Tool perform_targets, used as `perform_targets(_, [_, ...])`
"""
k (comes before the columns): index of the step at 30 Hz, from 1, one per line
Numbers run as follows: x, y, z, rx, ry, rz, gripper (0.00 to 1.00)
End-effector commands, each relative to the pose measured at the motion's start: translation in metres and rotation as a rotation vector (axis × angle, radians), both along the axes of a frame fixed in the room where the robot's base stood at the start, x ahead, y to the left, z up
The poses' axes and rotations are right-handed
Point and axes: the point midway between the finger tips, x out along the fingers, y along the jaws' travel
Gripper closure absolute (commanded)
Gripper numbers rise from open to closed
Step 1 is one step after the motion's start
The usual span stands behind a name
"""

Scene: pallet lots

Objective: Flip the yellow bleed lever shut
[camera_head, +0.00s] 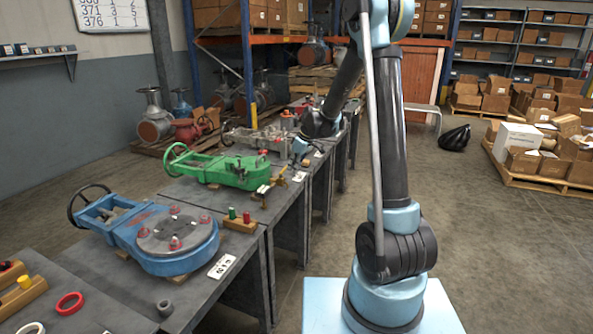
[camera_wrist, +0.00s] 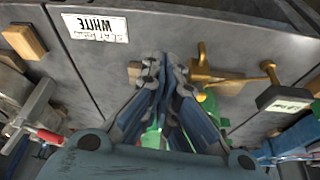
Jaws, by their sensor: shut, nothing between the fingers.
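A brass-yellow fitting with a thin bar (camera_wrist: 235,78) shows in the wrist view, just right of my fingertips. I take it to be the bleed lever; I cannot tell its exact angle. In the head view small brass-yellow parts (camera_head: 280,173) stand at the near-right end of the green valve (camera_head: 225,170). My gripper (camera_wrist: 165,64) is shut and empty, its fingertips together above the table beside the fitting. In the head view my gripper (camera_head: 300,150) is small and partly hidden, above the bench right of the green valve. Contact with the fitting cannot be told.
A blue valve (camera_head: 165,238) stands on the nearer bench and a grey valve (camera_head: 255,137) beyond the green one. In the wrist view a white label (camera_wrist: 95,27) lies left and a dark tagged block (camera_wrist: 290,100) right.

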Motion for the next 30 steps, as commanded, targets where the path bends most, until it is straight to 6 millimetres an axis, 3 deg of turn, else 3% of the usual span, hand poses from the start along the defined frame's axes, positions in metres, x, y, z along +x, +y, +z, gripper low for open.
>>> perform_targets(13, [0.005, 0.006, 0.001, 0.007, -0.006, 0.000, 1.00])
perform_targets(30, [-0.012, -0.004, 0.001, 0.005, -0.004, 0.001, 1.00])
